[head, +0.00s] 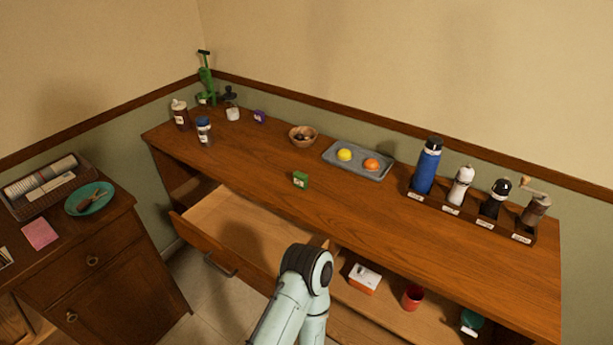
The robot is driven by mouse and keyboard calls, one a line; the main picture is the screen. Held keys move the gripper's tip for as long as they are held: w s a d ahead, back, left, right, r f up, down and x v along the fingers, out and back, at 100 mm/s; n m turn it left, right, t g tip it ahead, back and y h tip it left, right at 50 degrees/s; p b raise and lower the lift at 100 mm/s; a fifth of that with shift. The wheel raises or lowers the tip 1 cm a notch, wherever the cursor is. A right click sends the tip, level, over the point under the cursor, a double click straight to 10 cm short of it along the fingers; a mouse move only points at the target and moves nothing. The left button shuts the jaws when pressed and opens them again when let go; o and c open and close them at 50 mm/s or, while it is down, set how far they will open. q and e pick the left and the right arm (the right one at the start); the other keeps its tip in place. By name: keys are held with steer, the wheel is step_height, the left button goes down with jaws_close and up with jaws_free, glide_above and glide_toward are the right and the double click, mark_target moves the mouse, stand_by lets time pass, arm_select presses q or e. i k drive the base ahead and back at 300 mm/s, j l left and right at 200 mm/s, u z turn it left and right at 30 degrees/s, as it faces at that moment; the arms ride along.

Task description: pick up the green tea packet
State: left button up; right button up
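Neither of my grippers shows.
An open, seemingly empty drawer (245,222) juts out below the counter. A grey tray (375,173) with lemon and orange and a wooden bowl (303,136) stand behind the packet. A bottle rack (470,217) is at right. A side cabinet (110,265) stands left.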

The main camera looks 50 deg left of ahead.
mark_target(300, 179)
steer(key=u, duration=1.75)
steer(key=j+z, duration=0.1)
steer(key=j, duration=0.5)
